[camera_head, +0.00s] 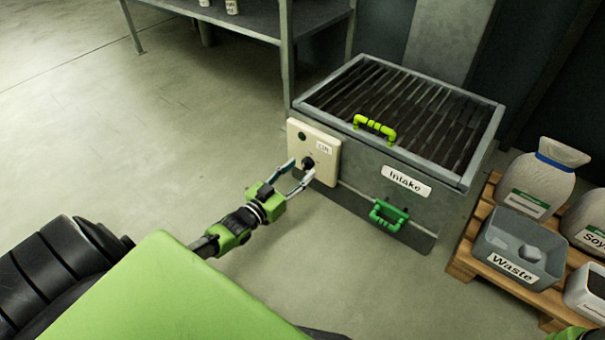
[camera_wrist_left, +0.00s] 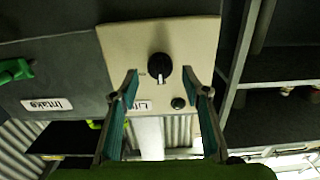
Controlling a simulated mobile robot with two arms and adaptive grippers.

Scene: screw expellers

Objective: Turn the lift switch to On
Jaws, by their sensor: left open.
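The lift switch is a black rotary knob (camera_head: 308,163) on a cream panel (camera_head: 327,159) at the left end of the grey intake box. In the left wrist view the knob (camera_wrist_left: 159,67) has a white pointer line and sits between and just beyond my fingertips, with the panel (camera_wrist_left: 190,40) behind it. A small dark round button or light (camera_wrist_left: 179,103) and a partly hidden "Li…" label are on the same panel. My left gripper (camera_head: 301,174) is open, its fingers pointing at the knob. It also shows in the left wrist view (camera_wrist_left: 165,80). Contact with the knob cannot be told.
The intake box (camera_head: 365,185) has a barred top, a yellow-green handle (camera_head: 375,127) and a green handle (camera_head: 388,215). A metal shelf (camera_head: 270,20) stands behind. A pallet at right holds a grey Waste bin (camera_head: 519,262) and sacks. The floor at left is clear.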

